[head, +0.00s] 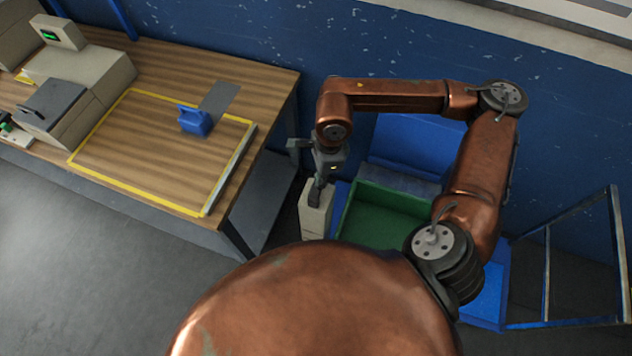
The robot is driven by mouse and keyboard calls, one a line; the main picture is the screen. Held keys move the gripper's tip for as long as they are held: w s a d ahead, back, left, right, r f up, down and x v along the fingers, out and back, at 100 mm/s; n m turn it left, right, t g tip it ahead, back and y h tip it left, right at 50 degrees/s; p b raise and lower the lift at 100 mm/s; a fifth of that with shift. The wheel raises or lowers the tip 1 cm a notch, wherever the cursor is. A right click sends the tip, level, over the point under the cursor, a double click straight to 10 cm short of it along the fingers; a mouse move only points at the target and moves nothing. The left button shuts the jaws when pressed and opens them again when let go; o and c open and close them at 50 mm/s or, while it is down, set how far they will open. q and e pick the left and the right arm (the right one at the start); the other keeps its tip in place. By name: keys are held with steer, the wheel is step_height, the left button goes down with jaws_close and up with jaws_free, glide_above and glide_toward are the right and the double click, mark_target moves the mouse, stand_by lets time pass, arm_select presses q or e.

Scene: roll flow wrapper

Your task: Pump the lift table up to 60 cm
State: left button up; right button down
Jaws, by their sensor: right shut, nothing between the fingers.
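The blue lift table (488,298) stands at the lower right, partly hidden behind my right arm. A green open crate (385,217) sits within its blue outline. My right gripper (317,198) is shut and empty, pointing down at the left side of the lift table. Its fingertips are at the top of a pale upright block (316,222); I cannot tell whether they touch it. No pump pedal or lever can be made out, and the table's height cannot be read. My left gripper is not in view.
A blue tubular frame (547,275) stands at the right. A blue wall runs behind. Grey floor is clear at lower left.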

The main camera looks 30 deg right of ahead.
steer(key=shift+f+b, duration=0.4)
steer(key=shift+f, duration=0.45)
steer(key=shift+r, duration=0.1)
steer(key=d, duration=0.2)
steer(key=s+d+r, duration=0.1)
steer(key=shift+w, duration=0.1)
steer(key=shift+r, duration=0.3)
step_height(320, 180, up, 11)
steer(key=d, duration=0.1)
steer(key=shift+r, duration=0.15)
steer(key=shift+d, duration=0.1)
stand_by(0.7)
